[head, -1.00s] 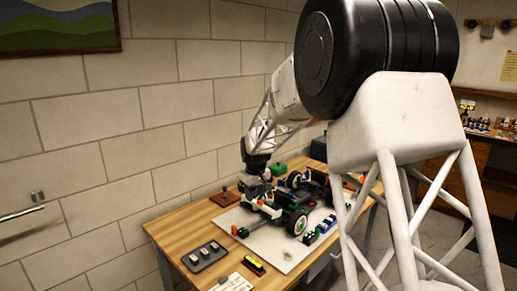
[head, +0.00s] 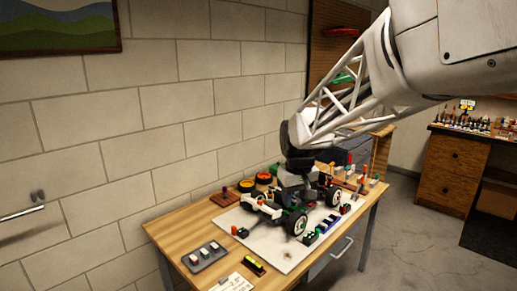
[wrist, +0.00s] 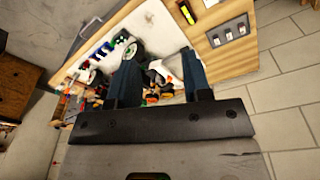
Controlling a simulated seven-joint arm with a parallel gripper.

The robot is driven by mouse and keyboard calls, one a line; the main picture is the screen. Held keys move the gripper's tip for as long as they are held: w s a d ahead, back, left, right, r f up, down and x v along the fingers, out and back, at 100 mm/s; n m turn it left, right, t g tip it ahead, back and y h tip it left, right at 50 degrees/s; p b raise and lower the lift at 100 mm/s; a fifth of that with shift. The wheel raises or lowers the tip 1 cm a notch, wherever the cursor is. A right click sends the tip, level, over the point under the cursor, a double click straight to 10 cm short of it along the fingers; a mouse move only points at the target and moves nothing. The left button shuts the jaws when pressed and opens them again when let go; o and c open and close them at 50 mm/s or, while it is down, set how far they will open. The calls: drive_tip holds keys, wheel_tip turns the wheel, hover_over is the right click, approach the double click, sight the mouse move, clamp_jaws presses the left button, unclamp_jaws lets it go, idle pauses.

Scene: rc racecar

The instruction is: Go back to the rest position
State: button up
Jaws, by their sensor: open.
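My gripper (wrist: 160,82) shows in the wrist view with its two dark fingers spread apart and nothing between them that it holds. It is raised above the workbench. In the head view my gripper end (head: 299,160) hangs over the back of the RC car (head: 280,205), and the fingertips cannot be made out there. The car stands on a white mat (head: 250,237) on the wooden workbench (head: 175,229). Its chassis, white front part and black wheels show. In the wrist view the car is partly hidden behind the fingers.
A grey tray (head: 205,257) with small parts and a yellow-black tool (head: 253,266) lie at the bench's front. Two orange-rimmed wheels (head: 246,185) lie behind the car. Several upright tools (head: 362,177) stand at the right. A brick wall (head: 200,110) borders the bench; open floor lies right.

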drive_tip(key=s+d+f+m, duration=0.1)
drive_tip(key=s+d, duration=0.3)
drive_tip(key=s, duration=1.2)
drive_tip(key=s+d+f+m+t, duration=0.1)
drive_tip(key=s+d+m, duration=0.2)
drive_tip(key=s, duration=1.3)
drive_tip(key=shift+d, duration=0.7)
drive_tip(key=shift+f, duration=0.1)
idle(0.8)
